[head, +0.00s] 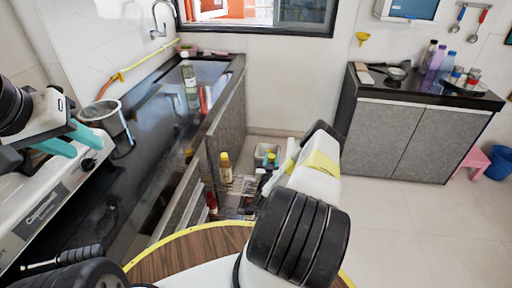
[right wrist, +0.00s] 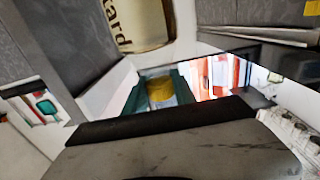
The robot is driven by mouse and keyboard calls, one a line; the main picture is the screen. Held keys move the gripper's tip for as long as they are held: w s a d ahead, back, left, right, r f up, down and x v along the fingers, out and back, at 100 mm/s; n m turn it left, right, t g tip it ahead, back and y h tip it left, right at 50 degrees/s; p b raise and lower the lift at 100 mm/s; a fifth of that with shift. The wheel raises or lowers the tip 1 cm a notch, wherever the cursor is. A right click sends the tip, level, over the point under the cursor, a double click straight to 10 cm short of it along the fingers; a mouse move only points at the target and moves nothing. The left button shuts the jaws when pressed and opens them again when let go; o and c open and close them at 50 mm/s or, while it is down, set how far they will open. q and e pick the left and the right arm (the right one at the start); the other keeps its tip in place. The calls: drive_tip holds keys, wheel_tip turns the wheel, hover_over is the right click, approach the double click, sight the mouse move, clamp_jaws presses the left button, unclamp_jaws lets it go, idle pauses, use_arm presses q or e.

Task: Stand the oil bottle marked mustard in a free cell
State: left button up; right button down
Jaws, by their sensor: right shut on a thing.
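In the right wrist view, a bottle with a cream label (right wrist: 138,22) fills the top edge, close to the camera. Its dark print ends in "ard", which fits mustard; the rest is cut off. My right gripper (head: 275,172) reaches toward the low rack (head: 236,203) in the head view and is shut on the bottle. My own arm covers most of the grip there. My left gripper (head: 77,142) is open and empty at the far left, above the stove.
The grey cabinet beside the rack stands open under a black sink counter (head: 150,130). A white bin (head: 258,150) stands behind the rack. A round wooden top (head: 190,248) with a yellow rim is in front. A second counter (head: 425,92) carries several bottles.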

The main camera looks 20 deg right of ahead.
drive_tip(key=shift+w+d+f, duration=0.3)
drive_tip(key=shift+w+f, duration=0.2)
drive_tip(key=shift+f, duration=0.35)
drive_tip(key=shift+w+d+f, duration=0.3)
drive_tip(key=shift+w+f, duration=0.15)
drive_tip(key=shift+f, duration=0.4)
drive_tip(key=shift+w+d+f, duration=0.3)
drive_tip(key=shift+w+f, duration=0.2)
drive_tip(key=shift+f, duration=0.35)
drive_tip(key=c, duration=0.9)
unclamp_jaws()
drive_tip(key=shift+c, duration=0.2)
drive_tip(key=shift+s+a+f, duration=0.1)
drive_tip(key=shift+f, duration=0.05)
drive_tip(key=v, duration=0.7)
drive_tip(key=shift+s, duration=0.3)
drive_tip(key=shift+a, duration=0.15)
